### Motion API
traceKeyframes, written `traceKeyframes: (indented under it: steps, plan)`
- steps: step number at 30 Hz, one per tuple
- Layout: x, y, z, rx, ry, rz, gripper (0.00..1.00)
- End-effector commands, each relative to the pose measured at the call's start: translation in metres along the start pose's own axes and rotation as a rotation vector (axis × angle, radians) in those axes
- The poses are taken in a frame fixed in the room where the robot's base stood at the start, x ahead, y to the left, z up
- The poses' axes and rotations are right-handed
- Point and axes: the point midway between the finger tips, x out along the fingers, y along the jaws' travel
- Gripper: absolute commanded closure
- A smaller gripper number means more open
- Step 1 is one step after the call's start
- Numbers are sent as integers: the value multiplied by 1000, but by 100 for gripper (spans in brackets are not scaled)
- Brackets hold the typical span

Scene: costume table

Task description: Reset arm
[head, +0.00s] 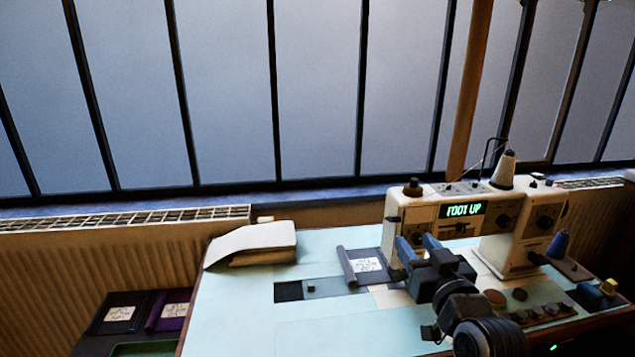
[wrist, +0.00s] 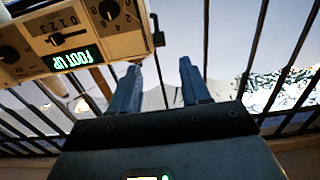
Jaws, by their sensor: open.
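My gripper (head: 418,246) is in front of the white sewing machine (head: 520,215) at the right of the table. Its two blue fingers are apart with nothing between them; they also show in the wrist view (wrist: 160,88). The machine's green display reads "FOOT UP". In the wrist view the machine (wrist: 75,35) is at the upper left, close to the left finger. I cannot tell whether they touch. My arm hides part of the table and the machine's lower front.
The pale blue table (head: 235,315) bears a folded cream cloth (head: 255,240) and a grey labelled packet (head: 365,265). Spools, a blue cone (head: 558,244) and small parts lie at the right. Dark labelled packets (head: 120,313) lie lower left. A radiator (head: 60,265) and windows stand behind. The table's left front is clear.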

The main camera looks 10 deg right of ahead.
Motion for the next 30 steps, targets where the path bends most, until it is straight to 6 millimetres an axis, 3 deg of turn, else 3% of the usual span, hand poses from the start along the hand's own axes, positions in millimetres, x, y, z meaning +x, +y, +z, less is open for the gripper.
traceKeyframes:
  steps: [5, 10, 16, 22, 30]
  plan:
    - [-42, -6, 36, 6, -32, 8, 53]
    - [-112, -13, 77, 11, -73, 20, 53]
    - [-198, -21, 107, 11, -117, 29, 53]
    - [-281, -28, 117, 9, -159, 32, 53]
    - [-384, -35, 102, 5, -215, 23, 53]
